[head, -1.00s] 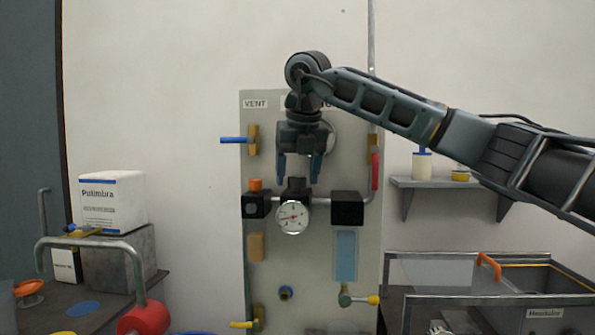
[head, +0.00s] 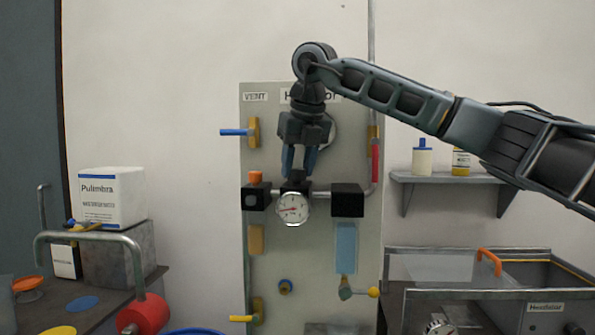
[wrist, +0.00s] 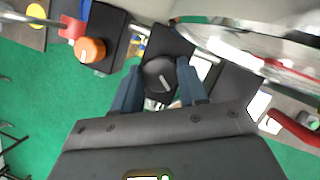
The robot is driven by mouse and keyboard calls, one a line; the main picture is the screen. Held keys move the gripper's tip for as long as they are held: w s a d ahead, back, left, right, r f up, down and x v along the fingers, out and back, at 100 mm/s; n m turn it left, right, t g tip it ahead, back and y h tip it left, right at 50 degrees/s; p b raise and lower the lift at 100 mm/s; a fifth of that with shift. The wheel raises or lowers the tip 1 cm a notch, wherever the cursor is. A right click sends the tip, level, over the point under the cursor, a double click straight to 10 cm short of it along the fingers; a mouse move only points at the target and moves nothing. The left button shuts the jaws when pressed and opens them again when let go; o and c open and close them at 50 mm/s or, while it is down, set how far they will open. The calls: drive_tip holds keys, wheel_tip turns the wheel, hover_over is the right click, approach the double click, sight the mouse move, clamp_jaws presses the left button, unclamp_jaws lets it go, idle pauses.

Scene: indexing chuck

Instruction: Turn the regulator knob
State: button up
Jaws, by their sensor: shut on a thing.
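The black regulator knob (wrist: 158,76) is round with a pale pointer line on top and sits between my two fingers in the wrist view. In the head view the knob (head: 296,186) is partly hidden, just above the white round gauge (head: 292,208), whose needle is red. My gripper (head: 298,175) comes straight down from above and is shut on the knob, with one blue finger on each side. The gripper also shows in the wrist view (wrist: 160,85).
An orange knob (head: 255,177) stands on the black block left of the regulator. Another black block (head: 347,200) is to the right, near a red-handled lever (head: 375,163). A blue-handled valve (head: 238,132) is at the panel's upper left. A shelf (head: 445,178) with bottles is at the right.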

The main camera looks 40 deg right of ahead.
drive_tip(key=shift+n+y, duration=0.4)
drive_tip(key=shift+n, duration=0.7)
drive_tip(key=o, duration=1)
drive_tip(key=shift+o, duration=0.2)
drive_tip(key=b+v, duration=0.2)
drive_tip(key=v, duration=0.6)
drive_tip(key=shift+f, duration=0.1)
